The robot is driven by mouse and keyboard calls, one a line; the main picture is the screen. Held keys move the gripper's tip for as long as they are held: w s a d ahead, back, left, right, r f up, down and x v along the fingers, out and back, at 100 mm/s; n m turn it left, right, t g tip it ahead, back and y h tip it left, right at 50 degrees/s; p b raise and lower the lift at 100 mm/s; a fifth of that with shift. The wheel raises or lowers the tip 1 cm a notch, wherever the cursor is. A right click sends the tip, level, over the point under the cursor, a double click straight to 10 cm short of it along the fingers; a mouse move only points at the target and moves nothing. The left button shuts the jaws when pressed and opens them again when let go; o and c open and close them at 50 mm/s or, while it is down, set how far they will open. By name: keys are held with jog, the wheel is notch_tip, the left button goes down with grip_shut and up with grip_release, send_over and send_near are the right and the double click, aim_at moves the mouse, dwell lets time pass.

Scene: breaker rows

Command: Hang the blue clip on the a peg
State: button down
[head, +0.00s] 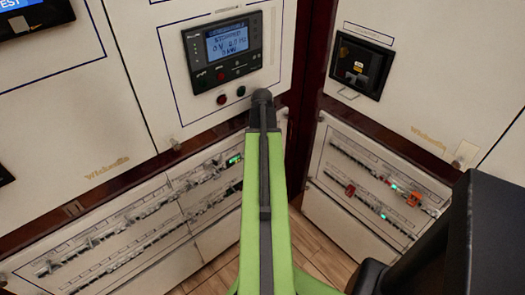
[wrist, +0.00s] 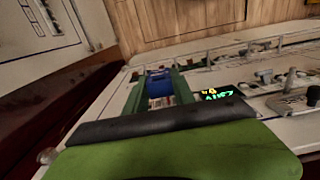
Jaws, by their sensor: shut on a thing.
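The blue clip (wrist: 159,84) is between the two green fingers of my gripper (wrist: 158,70) in the wrist view. My gripper is shut on it and holds it in front of the white breaker panel, beside a small lit display (wrist: 222,93). In the head view my green arm hides the clip and the gripper. A small pale peg-like knob (head: 176,144) stands out from the left cabinet. I cannot tell which peg is the a peg, or whether the clip touches anything.
Breaker rows (head: 140,215) line the lower left cabinet. The right cabinet has another breaker panel (head: 375,180) with an orange-red piece (head: 413,200) on it. A meter (head: 225,50) is above my arm. Wooden floor (head: 320,250) shows between the cabinets.

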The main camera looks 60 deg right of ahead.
jog(key=shift+w+d, duration=0.25)
jog(key=shift+w, duration=0.4)
jog(key=shift+w+d, duration=0.2)
jog(key=shift+w, duration=0.45)
jog(key=shift+w+d+r, duration=0.1)
jog(key=shift+w, duration=0.15)
jog(key=c, duration=1)
grip_release()
jog(key=shift+w, duration=0.1)
jog(key=shift+o, duration=0.2)
jog(key=shift+r, duration=0.1)
jog(key=shift+r, duration=0.1)
